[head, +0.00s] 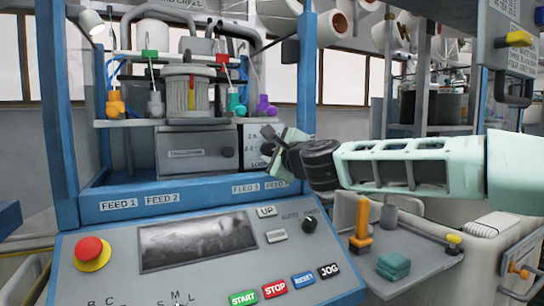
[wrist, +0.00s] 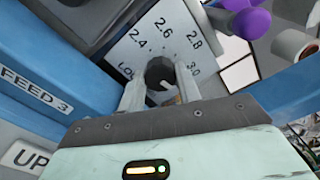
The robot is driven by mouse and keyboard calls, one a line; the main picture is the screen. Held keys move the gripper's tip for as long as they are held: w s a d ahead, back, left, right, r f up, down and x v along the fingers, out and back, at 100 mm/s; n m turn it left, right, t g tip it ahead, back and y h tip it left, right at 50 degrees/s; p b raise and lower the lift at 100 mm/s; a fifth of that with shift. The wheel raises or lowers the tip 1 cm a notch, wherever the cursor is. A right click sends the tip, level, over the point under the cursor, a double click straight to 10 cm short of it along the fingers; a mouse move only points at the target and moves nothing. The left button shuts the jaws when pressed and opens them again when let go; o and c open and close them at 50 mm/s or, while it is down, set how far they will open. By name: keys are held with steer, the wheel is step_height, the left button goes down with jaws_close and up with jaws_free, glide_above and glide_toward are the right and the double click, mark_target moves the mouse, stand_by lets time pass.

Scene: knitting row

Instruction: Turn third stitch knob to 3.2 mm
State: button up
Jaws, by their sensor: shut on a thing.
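The dark round stitch knob (wrist: 160,72) sits on a white dial plate (wrist: 135,52) in the wrist view. The plate reads 2.4, 2.6, 2.8 and 3.0 clockwise, with a partly covered "LO" word at lower left. No 3.2 mark can be read. A short pale line shows on the knob's lower right part. My gripper (wrist: 160,92) has one finger on each side of the knob and is shut on it. In the head view my gripper (head: 274,151) reaches the plate (head: 252,142) from the right and covers part of it.
A FEED 3 label (wrist: 40,90) is on the blue beam beside the plate. A purple peg (wrist: 250,22) stands close by at upper right. Below is the control panel (head: 210,270) with a red stop button (head: 91,252). A side tray (head: 425,262) holds small items.

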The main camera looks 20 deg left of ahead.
steer(key=shift+w+f+m, duration=0.1)
steer(key=shift+m, duration=0.2)
steer(key=o, duration=1)
steer(key=shift+c, duration=0.2)
steer(key=b+v, duration=0.4)
steer(key=v, duration=1.3)
steer(key=shift+s+d+b, duration=0.2)
steer(key=shift+s+b, duration=0.05)
steer(key=shift+b, duration=0.15)
